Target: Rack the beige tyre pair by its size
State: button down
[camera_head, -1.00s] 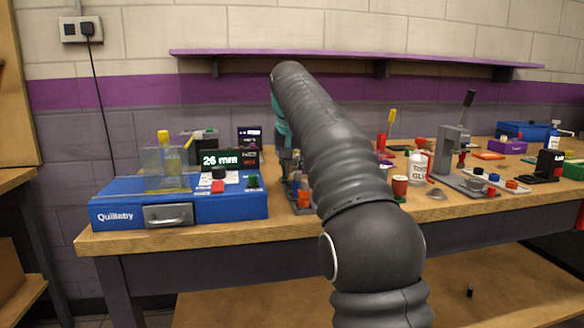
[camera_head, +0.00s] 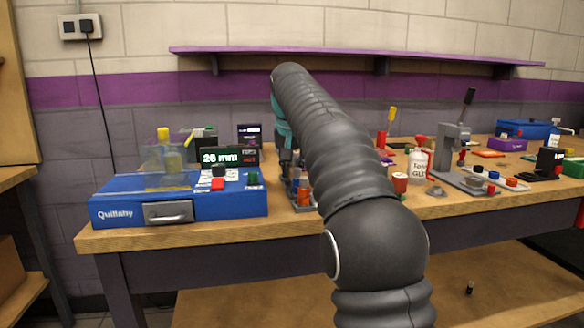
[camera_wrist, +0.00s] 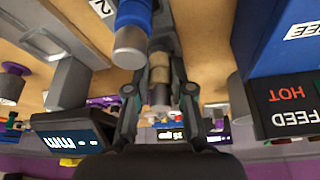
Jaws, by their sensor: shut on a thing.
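In the wrist view my gripper (camera_wrist: 160,72) is closed around a small beige cylinder (camera_wrist: 159,75), which looks like the beige tyre pair. A darker grey round part shows just below it in the picture. A blue cylinder with a grey end (camera_wrist: 131,38) is close beside the fingers on the left. In the head view my dark arm hides the gripper and the beige pair. I cannot make out a size rack for certain. A green-lit display reading 26 mm (camera_head: 219,157) stands on the left of the bench.
The blue Quillaby machine (camera_head: 180,202) has a clear cover and yellow parts (camera_head: 163,135). A grey lever press (camera_head: 450,150), a white glue bottle (camera_head: 418,167) and small coloured items stand at right. In the wrist view a FEED HOT panel (camera_wrist: 287,105) is close on the right.

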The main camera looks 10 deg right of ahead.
aim_at(292, 167)
jog(key=shift+f+b, duration=0.3)
jog(key=shift+f, duration=0.2)
jog(key=c, duration=0.9)
grip_release()
jog(key=shift+c, duration=0.2)
jog(key=v, duration=0.7)
jog(key=shift+s+r, duration=0.1)
jog(key=shift+r, duration=0.1)
